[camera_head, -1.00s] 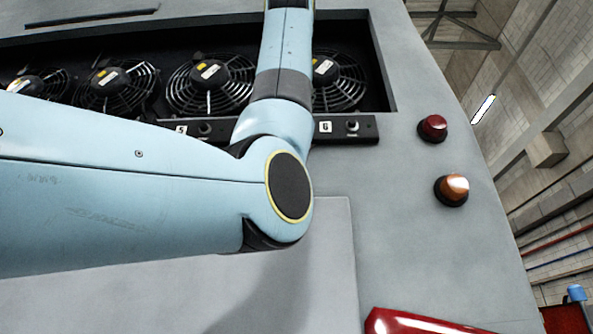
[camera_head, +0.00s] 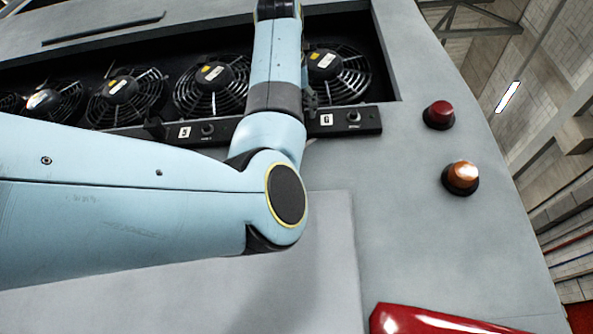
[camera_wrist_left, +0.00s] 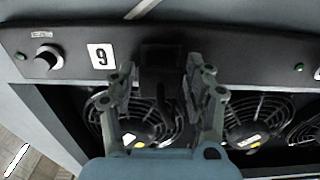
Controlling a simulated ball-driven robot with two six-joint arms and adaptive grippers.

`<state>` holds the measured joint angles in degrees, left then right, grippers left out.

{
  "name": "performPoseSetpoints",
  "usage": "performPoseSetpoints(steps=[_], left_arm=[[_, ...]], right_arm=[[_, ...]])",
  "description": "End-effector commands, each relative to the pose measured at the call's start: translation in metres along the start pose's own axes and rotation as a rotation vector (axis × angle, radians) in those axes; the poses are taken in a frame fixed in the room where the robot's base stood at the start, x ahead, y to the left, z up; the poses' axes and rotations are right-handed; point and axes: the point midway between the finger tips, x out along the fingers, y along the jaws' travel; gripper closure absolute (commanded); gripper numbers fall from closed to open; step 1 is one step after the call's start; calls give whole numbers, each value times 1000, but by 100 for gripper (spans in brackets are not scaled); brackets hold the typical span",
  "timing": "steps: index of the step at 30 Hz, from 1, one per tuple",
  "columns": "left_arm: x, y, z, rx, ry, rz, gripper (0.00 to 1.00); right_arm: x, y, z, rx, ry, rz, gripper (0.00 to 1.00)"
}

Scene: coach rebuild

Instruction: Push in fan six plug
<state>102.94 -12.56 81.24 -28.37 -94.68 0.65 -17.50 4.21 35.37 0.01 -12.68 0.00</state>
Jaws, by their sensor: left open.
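The fan six socket strip (camera_head: 370,119) is a black bar with a white "6" label (camera_head: 327,119). In the left wrist view the strip (camera_wrist_left: 75,40) appears upside down, so the label (camera_wrist_left: 100,56) reads like a 9. A dark block, apparently the fan six plug (camera_wrist_left: 160,65), sits at the strip between the fingers of my left gripper (camera_wrist_left: 158,88). The fingers are open on either side of it; I cannot tell whether they touch it, nor how deep it sits. In the head view my arm hides the plug and most of the gripper. My right gripper is out of view.
Fan six (camera_head: 337,75) and several other fans sit in the recess behind the strip. A knob (camera_head: 353,117) is right of the label. A red lamp (camera_head: 438,115) and an orange lamp (camera_head: 460,177) stand out from the grey panel (camera_head: 400,230), which is otherwise clear nearby.

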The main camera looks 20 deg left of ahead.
Motion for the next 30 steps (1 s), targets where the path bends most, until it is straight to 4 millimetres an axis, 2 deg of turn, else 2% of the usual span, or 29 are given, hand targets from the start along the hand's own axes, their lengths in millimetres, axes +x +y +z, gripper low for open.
performPoseSetpoints(steps=[1, 5, 15, 19, 24, 30], left_arm=[[-1, 0, 0, 0, 0, 0, 48], [-11, 1, -1, 0, 2, 2, 48], [-83, 1, -1, -2, 4, 4, 48], [-104, 1, 0, -1, 2, 2, 48], [-118, 0, 0, 0, 0, 1, 48], [-120, 0, 1, 0, -1, 0, 48]], right_arm=[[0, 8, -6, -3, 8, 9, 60], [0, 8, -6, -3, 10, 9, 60], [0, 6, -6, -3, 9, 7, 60], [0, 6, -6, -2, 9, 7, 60], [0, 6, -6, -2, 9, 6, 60], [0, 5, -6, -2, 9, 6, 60]])
